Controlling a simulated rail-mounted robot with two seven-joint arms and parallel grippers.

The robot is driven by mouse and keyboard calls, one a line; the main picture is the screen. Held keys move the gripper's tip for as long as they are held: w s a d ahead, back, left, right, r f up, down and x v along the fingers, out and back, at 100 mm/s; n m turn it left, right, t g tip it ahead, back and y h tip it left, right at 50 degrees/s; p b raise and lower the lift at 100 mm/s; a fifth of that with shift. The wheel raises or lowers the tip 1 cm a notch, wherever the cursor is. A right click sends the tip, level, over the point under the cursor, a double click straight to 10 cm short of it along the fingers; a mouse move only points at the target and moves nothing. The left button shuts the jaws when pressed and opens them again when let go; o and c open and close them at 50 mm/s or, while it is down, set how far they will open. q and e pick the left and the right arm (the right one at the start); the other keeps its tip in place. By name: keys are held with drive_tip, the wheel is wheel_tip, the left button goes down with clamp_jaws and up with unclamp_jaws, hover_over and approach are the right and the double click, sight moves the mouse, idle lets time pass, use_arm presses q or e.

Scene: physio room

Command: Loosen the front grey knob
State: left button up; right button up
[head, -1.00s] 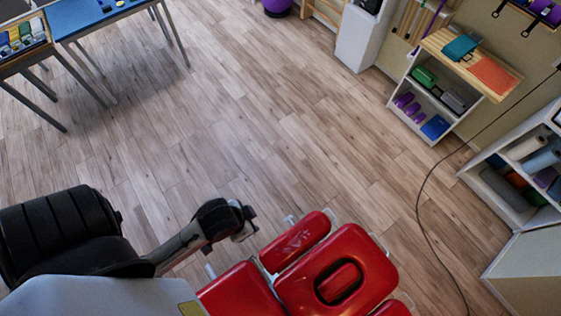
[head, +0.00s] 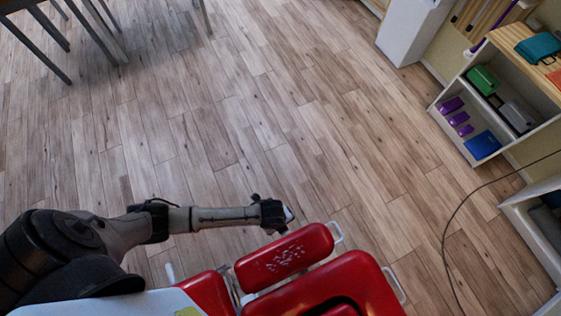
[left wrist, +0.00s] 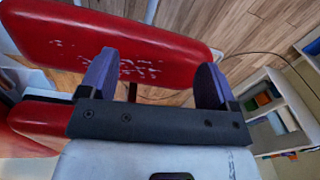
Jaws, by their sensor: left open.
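The red padded treatment table (head: 345,275) is at the bottom of the head view. Its narrow side pad (head: 285,254), with pale scuffs, also shows in the left wrist view (left wrist: 60,40). My left gripper (head: 289,214) is just beyond the far edge of this side pad. In the left wrist view its two purple fingers (left wrist: 158,72) are wide apart with nothing between them, and the pad lies behind them. I cannot make out the front grey knob in either view. A pale lever (head: 170,272) sticks up left of the pad. My right gripper is not in view.
A white handle loop (head: 335,232) sticks out at the side pad's right end, close to my gripper. A shelf unit (head: 463,78) and a dark cable (head: 447,235) are at the right.

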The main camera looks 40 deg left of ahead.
use_arm(q)
drive_tip(key=shift+m, duration=0.7)
drive_tip(key=f+b, duration=0.2)
drive_tip(key=f, duration=0.3)
drive_tip(key=w+f+b, duration=0.1)
drive_tip(key=f+b, duration=0.1)
drive_tip(key=f, duration=0.4)
drive_tip(key=w+a+f+b, duration=0.1)
drive_tip(key=f+b, duration=0.1)
drive_tip(key=f, duration=0.3)
drive_tip(key=shift+a+f, duration=0.1)
drive_tip(key=shift+f, duration=0.1)
drive_tip(key=shift+w+f+b, duration=0.1)
drive_tip(key=shift+f+b, duration=0.25)
drive_tip(key=shift+f, duration=0.5)
drive_tip(key=shift+c, duration=0.4)
drive_tip(key=c, duration=0.8)
drive_tip(key=shift+y, duration=0.3)
drive_tip(key=shift+c, duration=0.2)
